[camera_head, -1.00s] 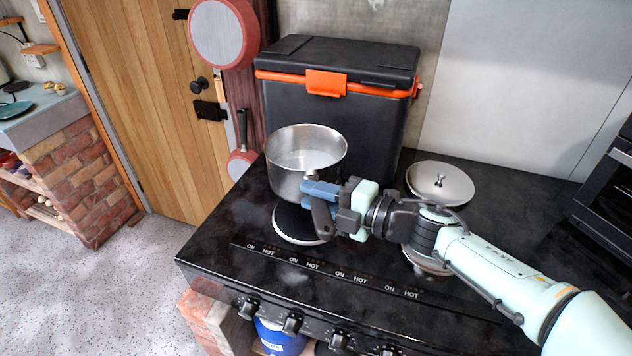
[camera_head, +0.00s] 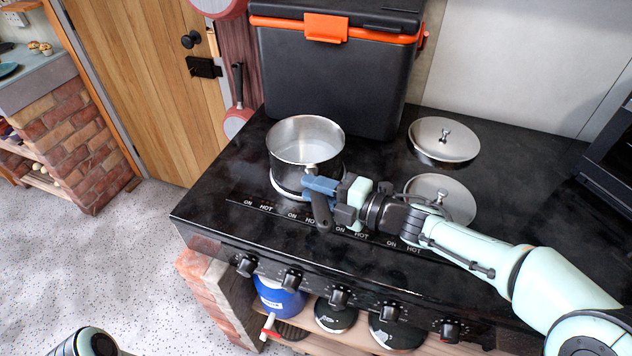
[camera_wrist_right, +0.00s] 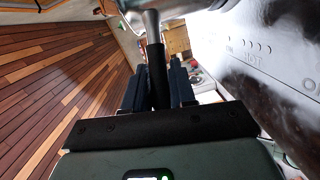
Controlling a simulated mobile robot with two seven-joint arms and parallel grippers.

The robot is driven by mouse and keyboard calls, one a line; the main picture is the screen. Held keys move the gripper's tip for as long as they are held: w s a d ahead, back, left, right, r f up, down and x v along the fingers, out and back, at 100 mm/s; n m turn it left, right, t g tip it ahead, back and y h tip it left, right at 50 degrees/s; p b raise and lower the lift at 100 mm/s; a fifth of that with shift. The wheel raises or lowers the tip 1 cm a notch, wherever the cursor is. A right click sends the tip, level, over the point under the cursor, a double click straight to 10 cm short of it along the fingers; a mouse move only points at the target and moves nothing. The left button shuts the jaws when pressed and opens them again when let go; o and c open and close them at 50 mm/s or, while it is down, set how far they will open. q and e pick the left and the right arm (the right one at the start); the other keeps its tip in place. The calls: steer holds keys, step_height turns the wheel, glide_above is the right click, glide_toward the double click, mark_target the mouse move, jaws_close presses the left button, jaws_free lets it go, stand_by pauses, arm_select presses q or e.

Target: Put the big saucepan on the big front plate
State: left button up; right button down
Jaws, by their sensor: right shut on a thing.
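The big saucepan (camera_head: 305,150) is a steel pot with a dark handle, upright over the front left plate (camera_head: 283,191) of the black cooker. Only the pale near rim of that plate shows below the pot. The pot is very low over it; I cannot tell whether they touch. My right gripper (camera_head: 319,189) is shut on the pot's handle at the front right. In the right wrist view the dark handle (camera_wrist_right: 157,75) runs between the fingers, with the steel pot (camera_wrist_right: 185,8) at the top edge. My left gripper is out of view.
Steel lids lie on the cooker at the back right (camera_head: 444,140) and front right (camera_head: 440,196), the latter partly behind my right arm. A black box with an orange latch (camera_head: 326,28) stands behind the pot. The cooker's left end is clear.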

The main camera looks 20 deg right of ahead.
steer(key=shift+r, duration=0.2)
steer(key=c, duration=1.3)
jaws_free()
steer(key=shift+f, duration=0.3)
steer(key=o, duration=0.4)
steer(key=shift+r, duration=0.2)
steer(key=v, duration=1.2)
steer(key=shift+p, duration=0.35)
